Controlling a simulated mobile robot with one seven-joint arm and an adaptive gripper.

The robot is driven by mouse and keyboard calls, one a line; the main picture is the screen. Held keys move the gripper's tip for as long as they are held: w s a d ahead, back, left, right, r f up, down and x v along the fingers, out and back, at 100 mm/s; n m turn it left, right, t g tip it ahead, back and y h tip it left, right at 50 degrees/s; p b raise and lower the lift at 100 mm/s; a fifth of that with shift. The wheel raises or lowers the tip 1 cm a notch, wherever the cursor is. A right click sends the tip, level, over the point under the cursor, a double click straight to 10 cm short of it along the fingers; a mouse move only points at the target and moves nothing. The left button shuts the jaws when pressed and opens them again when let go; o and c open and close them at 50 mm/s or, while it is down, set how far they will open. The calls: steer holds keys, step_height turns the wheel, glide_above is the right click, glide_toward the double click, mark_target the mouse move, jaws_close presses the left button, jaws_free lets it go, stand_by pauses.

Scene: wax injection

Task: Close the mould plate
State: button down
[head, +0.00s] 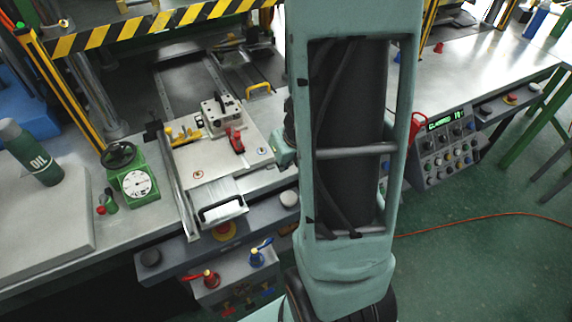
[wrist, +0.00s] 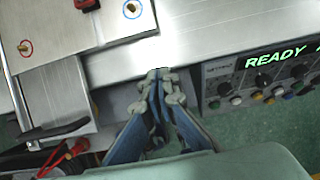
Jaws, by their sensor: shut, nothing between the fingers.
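A pale metal plate (head: 215,165), which looks like the mould plate, lies roughly flat on the press bench in the head view. It bears a block with holes (head: 222,115) and a red clamp (head: 236,141). Its near corner (wrist: 85,40) shows in the wrist view, with a red-ringed and a blue-ringed hole. A black-handled silver slide (head: 220,205) juts out at its front; it also shows in the wrist view (wrist: 50,100). My gripper (wrist: 158,76) is shut and empty, at the bench's front edge, right of the plate corner.
A control panel (head: 447,147) stands at the right; its display reads READY in the wrist view (wrist: 275,55). A green dial gauge (head: 133,180) and an oil bottle (head: 30,152) are at the left. Red and blue valves (head: 208,279) sit below. A striped guard (head: 150,25) crosses above.

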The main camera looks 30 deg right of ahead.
steer(key=b+x, duration=0.1)
steer(key=x, duration=0.2)
steer(key=shift+f+b, duration=0.2)
steer(key=shift+b, duration=0.15)
steer(key=w, duration=0.1)
steer(key=w+p, duration=0.1)
steer(key=w, duration=0.1)
steer(key=shift+r, duration=0.25)
steer(key=shift+w+d+f+p, duration=0.1)
steer(key=shift+w+p, duration=0.25)
steer(key=shift+w, duration=0.2)
steer(key=shift+w, duration=0.1)
